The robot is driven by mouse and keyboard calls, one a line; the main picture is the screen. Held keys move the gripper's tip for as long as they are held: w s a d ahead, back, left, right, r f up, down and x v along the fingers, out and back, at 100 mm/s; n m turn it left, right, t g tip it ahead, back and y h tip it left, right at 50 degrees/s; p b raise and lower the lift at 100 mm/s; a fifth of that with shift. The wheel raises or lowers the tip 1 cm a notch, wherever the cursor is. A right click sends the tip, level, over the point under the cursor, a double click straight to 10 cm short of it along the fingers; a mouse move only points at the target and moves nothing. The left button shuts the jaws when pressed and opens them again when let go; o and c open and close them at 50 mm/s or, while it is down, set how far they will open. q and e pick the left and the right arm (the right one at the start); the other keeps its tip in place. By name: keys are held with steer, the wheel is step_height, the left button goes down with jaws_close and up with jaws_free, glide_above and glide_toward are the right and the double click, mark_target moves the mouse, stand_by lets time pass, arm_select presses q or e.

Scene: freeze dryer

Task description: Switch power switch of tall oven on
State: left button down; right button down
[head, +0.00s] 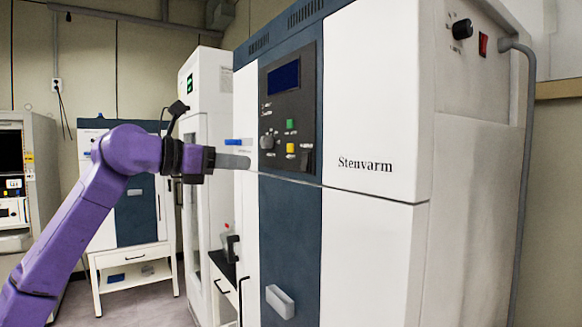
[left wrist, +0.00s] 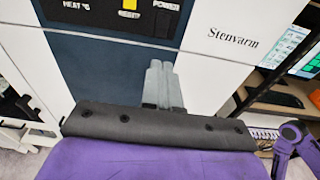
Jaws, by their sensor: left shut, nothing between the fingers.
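The tall oven (head: 370,100) is a white cabinet marked "Stenvarm" with a dark blue front strip. Its dark control panel (head: 287,105) carries a screen, a knob, a green button and a yellow button (head: 291,148). A black switch (head: 306,157) sits at the panel's lower right. In the left wrist view, the label "POWER" (left wrist: 166,4) shows at the top edge, with the dark switch (left wrist: 163,22) below it. My left gripper (head: 246,162) is shut and empty, left of the panel's lower part in the head view. In the left wrist view, its closed fingertips (left wrist: 160,64) point toward the oven front below the switch.
A red switch (head: 483,44) and black knob (head: 462,29) are on the oven's right side. A door handle (head: 280,301) juts from the lower front. A smaller cabinet (head: 128,240) stands back left. A purple arm part of mine (left wrist: 290,135) shows at right in the wrist view.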

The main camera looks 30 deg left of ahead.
mark_target(303, 168)
arm_select(q)
steer(key=p+x, duration=0.2)
steer(key=x, duration=0.4)
steer(key=p+x, duration=0.3)
steer(key=x, duration=0.3)
steer(key=shift+w+d+r, duration=0.2)
steer(key=shift+w+d, duration=0.05)
steer(key=shift+w, duration=0.1)
steer(key=shift+w+d+f, duration=0.1)
steer(key=shift+w+f, duration=0.05)
steer(key=shift+w, duration=0.1)
